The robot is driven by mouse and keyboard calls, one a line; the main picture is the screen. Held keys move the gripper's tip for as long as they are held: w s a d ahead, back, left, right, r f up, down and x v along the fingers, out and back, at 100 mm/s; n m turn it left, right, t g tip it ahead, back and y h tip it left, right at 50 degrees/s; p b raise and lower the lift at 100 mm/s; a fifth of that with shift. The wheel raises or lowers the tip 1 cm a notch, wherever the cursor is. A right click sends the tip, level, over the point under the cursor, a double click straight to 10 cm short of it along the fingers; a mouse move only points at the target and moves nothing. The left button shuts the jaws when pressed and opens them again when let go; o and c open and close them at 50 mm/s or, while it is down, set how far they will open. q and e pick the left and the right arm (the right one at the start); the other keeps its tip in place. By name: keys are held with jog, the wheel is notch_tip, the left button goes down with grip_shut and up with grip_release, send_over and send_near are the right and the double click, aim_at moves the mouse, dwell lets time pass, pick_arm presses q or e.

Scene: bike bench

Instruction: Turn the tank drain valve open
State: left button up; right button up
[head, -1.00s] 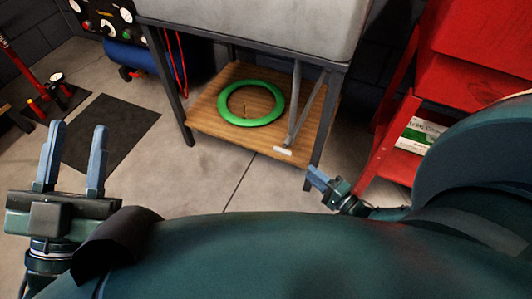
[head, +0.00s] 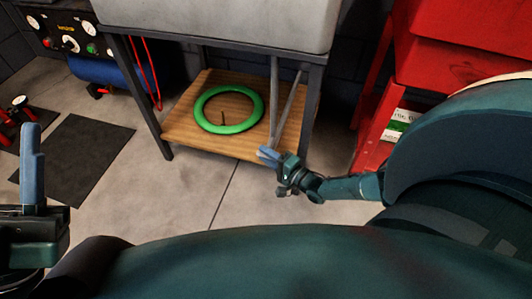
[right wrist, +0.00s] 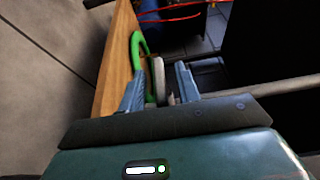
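The blue tank (head: 92,70) is at the upper left of the head view, under a panel with gauges. A small red and yellow fitting (head: 98,91), which looks like the drain valve, is low on it; its handle's position is too small to tell. My right gripper (head: 268,153) is open at the front of the bench shelf, well to the right of the tank. In the right wrist view its fingers (right wrist: 160,90) are apart, with a pale piece showing between them; contact cannot be told. My left gripper (head: 32,165) is cut off at the left edge; one finger shows, with a gap beside it.
A bench with a wooden shelf (head: 181,133) stands in the middle, with a green ring (head: 203,115) on it. Red hoses (head: 148,70) hang between tank and bench. A red cabinet (head: 440,65) is at right.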

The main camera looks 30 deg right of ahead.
jog(key=shift+w+a, duration=0.1)
jog(key=shift+w, duration=0.15)
grip_shut()
